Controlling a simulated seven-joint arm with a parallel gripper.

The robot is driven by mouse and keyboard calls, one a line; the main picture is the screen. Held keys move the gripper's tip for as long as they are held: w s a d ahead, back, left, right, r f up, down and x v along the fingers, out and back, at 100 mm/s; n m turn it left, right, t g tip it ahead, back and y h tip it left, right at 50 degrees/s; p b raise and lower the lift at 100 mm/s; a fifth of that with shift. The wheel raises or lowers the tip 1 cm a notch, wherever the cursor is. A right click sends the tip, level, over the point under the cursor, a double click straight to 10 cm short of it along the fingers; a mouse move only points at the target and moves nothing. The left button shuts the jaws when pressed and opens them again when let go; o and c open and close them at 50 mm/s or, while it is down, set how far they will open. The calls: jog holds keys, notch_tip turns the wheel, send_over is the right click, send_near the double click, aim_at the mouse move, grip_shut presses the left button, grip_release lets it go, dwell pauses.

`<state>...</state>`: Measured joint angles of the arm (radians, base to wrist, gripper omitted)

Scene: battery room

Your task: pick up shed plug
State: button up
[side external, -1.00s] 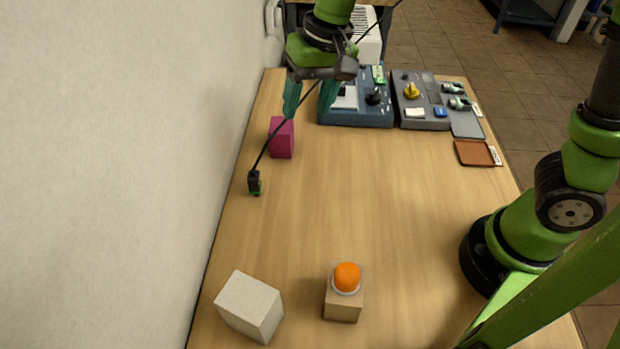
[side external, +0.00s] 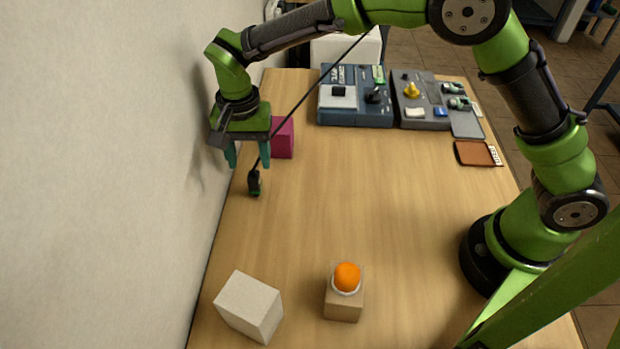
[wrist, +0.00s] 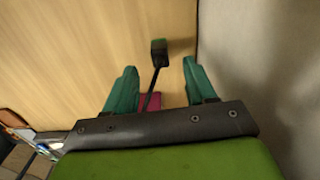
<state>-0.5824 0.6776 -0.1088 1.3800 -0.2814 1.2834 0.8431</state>
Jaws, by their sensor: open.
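The plug (side external: 254,184) is small and black with a bit of green, hanging on a black cable (side external: 309,91) near the left edge of the table. In the wrist view the plug (wrist: 159,52) shows beyond the fingertips, roughly between them, with its cable running back between the fingers. My gripper (side external: 248,163) has teal fingers, is open and empty, and is above the plug by the wall. In the wrist view my gripper (wrist: 160,66) has its fingers spread on both sides of the cable.
A magenta block (side external: 283,138) stands just right of my gripper. A white block (side external: 250,306) and an orange ball on a wooden block (side external: 343,304) are in front. The wall is close on the left; mid-table is clear.

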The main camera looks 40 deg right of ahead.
aim_at(253, 174)
jog(key=f, duration=0.8)
jog(key=shift+w+d, duration=0.1)
jog(key=shift+d, duration=0.1)
grip_shut()
